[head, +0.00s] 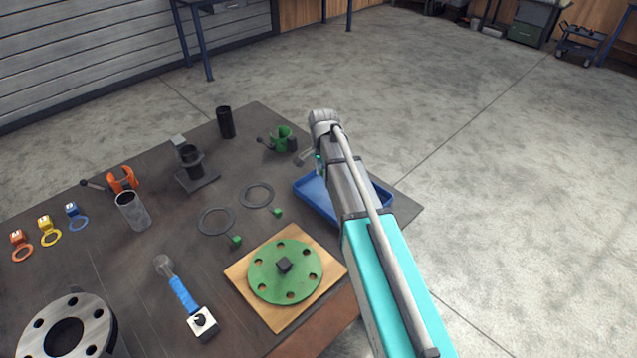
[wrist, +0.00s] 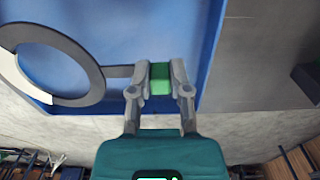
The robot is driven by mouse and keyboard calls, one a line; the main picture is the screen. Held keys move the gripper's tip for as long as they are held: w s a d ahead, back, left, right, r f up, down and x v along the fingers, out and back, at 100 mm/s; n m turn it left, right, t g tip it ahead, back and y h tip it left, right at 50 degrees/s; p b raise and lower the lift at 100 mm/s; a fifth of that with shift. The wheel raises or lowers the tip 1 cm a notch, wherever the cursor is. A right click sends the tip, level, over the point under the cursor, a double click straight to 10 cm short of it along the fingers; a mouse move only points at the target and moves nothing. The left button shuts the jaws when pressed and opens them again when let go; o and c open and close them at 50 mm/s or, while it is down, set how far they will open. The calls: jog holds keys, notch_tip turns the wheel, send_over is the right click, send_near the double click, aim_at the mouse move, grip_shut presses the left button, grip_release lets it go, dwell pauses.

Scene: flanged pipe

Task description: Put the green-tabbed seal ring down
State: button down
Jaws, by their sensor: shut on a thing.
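My gripper (wrist: 160,80) is shut on the green tab (wrist: 160,72) of a dark grey seal ring (wrist: 97,78). In the wrist view the ring sticks out to the left of the fingers, over the blue tray (wrist: 120,30) and across its edge. I cannot tell its exact height above the tray. In the head view the blue tray (head: 308,202) lies at the table's right edge, partly behind my arm, and the held ring is hidden.
A green flange disc (head: 262,284) on a wooden board (head: 249,294) stands in front of the tray. A green clamp-like part (head: 279,140) and a black cylinder (head: 226,122) stand behind. Tools and a large metal flange (head: 97,323) fill the left. Bare floor lies right.

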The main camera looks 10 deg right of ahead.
aim_at(322, 185)
dwell(0.3)
jog(key=shift+w+f+b, duration=0.45)
jog(key=shift+f+b, duration=0.35)
jog(key=shift+b, duration=0.05)
jog(key=shift+f+b, duration=1.15)
jog(key=shift+f, duration=0.05)
jog(key=c, duration=0.6)
grip_release()
jog(key=shift+f, duration=0.1)
notch_tip(322, 185, up, 12)
jog(key=p, duration=1.2)
